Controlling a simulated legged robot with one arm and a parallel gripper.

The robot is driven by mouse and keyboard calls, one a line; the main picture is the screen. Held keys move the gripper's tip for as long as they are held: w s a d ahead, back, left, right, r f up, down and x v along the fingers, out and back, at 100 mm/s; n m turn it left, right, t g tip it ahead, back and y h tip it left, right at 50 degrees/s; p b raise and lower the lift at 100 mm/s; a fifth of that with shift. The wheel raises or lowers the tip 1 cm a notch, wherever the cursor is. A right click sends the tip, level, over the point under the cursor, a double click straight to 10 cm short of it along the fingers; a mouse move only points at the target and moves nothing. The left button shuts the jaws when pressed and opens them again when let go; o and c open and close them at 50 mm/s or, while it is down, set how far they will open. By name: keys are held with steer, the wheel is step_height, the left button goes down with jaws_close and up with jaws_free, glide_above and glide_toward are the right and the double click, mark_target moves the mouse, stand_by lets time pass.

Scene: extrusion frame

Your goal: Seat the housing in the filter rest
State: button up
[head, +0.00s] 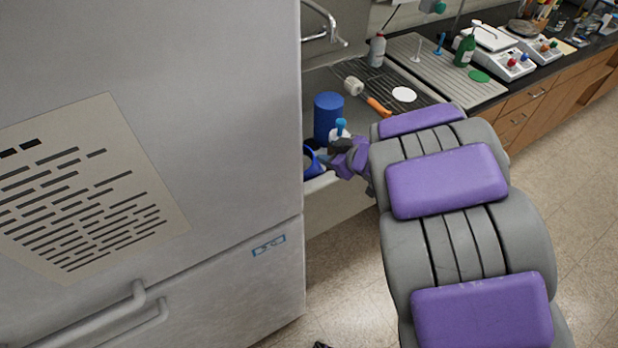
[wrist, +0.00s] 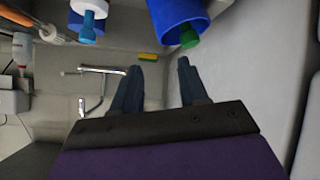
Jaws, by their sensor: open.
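My gripper (wrist: 159,68) is open, with nothing between its two dark fingers; in the head view it (head: 342,153) is small and partly hidden by my arm. A blue round container (wrist: 174,14) with a green-tipped piece (wrist: 190,37) at its mouth lies beyond the fingertips, apart from them. A white piece with a teal end (wrist: 88,18) shows at the top left, in front of another blue part. The head view shows a tall blue cylinder (head: 328,117) and a blue rim (head: 311,161) half hidden by the cabinet. I cannot tell which piece is the housing or which is the filter rest.
A large grey cabinet (head: 210,70) stands close on the left. A faucet (wrist: 100,88) and a yellow-green block (wrist: 148,57) show in the wrist view. Floor to the right is clear.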

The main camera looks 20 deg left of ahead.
mark_target(310, 151)
steer(key=b+x, duration=0.2)
steer(key=x, duration=0.4)
steer(key=b+x, duration=0.2)
steer(key=x, duration=0.3)
steer(key=shift+a+f, duration=0.2)
steer(key=shift+f, duration=0.3)
steer(key=shift+d+r, duration=0.1)
jaws_close()
stand_by(0.6)
